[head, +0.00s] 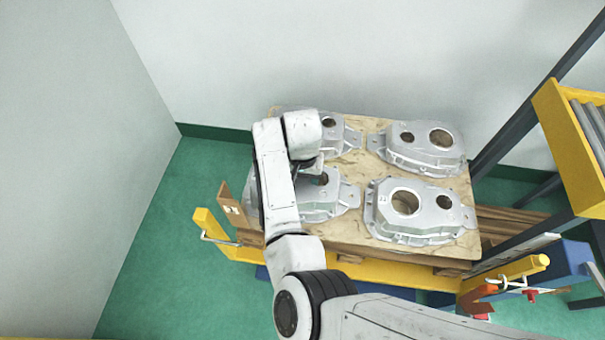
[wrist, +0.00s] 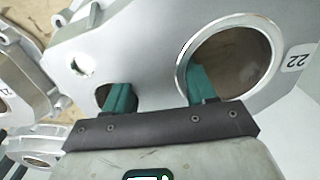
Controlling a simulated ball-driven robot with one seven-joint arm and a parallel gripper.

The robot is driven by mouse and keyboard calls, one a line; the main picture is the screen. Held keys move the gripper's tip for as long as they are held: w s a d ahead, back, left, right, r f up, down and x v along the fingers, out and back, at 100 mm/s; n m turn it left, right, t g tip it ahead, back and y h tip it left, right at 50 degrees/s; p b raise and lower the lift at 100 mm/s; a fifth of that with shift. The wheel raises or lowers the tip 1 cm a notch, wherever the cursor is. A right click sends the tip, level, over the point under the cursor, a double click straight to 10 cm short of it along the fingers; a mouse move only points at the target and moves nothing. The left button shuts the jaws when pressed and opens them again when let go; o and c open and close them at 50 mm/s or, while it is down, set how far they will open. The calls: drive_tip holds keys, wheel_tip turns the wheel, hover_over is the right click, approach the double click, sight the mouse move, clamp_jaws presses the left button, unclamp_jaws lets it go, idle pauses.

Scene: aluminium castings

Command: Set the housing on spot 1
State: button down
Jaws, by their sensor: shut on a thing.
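My gripper (wrist: 162,92) has its two green fingers in the two holes of a silver housing (wrist: 130,45), one in the small hole and one in the large hole, shut on the web between them. This housing carries a label 22 at its right. In the head view my gripper (head: 312,170) is largely hidden by my arm, over the near-left housing (head: 335,205), which the arm partly covers. I cannot tell whether the held housing touches the board below. I cannot make out a mark for spot 1.
Other silver housings lie on the pallet board (head: 370,235): far left (head: 340,138), far right (head: 425,150) and near right (head: 420,212). A yellow bar (head: 390,278) runs along the near edge. A yellow roller rack (head: 570,145) with dark posts stands right. Walls close the back and left.

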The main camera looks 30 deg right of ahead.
drive_tip(key=shift+w+f, duration=0.1)
drive_tip(key=shift+f, duration=1.1)
drive_tip(key=shift+f, duration=0.15)
drive_tip(key=shift+c, duration=1.8)
unclamp_jaws()
